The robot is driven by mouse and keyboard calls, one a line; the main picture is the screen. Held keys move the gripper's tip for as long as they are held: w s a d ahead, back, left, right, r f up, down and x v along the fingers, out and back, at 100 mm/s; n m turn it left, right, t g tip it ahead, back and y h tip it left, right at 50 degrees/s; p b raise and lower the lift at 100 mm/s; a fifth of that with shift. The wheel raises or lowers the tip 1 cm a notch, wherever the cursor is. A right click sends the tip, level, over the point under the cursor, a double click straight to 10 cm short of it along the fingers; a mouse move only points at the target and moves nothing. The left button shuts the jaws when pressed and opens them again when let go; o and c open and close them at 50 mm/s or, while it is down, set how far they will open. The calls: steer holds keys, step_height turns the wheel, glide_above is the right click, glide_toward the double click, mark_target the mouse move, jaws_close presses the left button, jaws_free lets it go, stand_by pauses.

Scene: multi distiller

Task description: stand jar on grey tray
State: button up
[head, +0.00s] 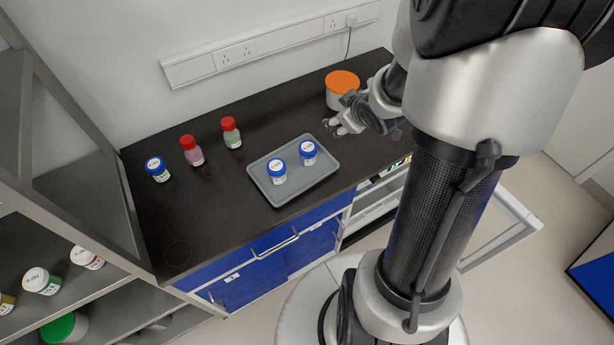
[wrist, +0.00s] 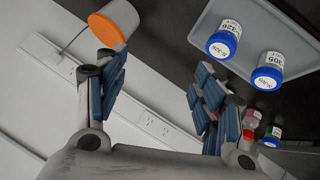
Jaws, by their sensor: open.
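The grey tray (head: 295,188) lies on the black bench. Two white-labelled jars with blue lids, a front-left jar (head: 277,173) and a back-right jar (head: 308,154), stand upright on it. In the wrist view the tray (wrist: 275,28) shows with the jar marked 326 (wrist: 223,40) and the jar marked 305 (wrist: 268,72). A third blue-lidded jar (head: 158,170) stands on the bench at the left, apart from the tray. My gripper (head: 335,125) is open and empty, over the bench behind the tray's right end. Its spread fingers (wrist: 160,95) show in the wrist view.
An orange-lidded white tub (head: 342,92) stands close behind my gripper. Two red-capped bottles (head: 191,151) (head: 231,133) stand left of the tray. A shelf unit (head: 75,215) with several jars borders the bench's left end. The front-left bench top is clear.

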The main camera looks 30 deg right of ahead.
steer(key=s+a+r+m+h, duration=0.1)
steer(key=s+a+r, duration=0.25)
steer(key=r, duration=0.45)
steer(key=s+a+r+m+g+y, duration=0.1)
steer(key=s+a+r, duration=0.2)
steer(key=s+a, duration=0.5)
steer(key=s+a+r+m+g+y, duration=0.1)
steer(key=s+a+r+g+y, duration=0.1)
steer(key=s+a, duration=0.6)
steer(key=shift+s+a+r, duration=0.4)
steer(key=shift+a+r, duration=0.25)
steer(key=shift+a, duration=0.55)
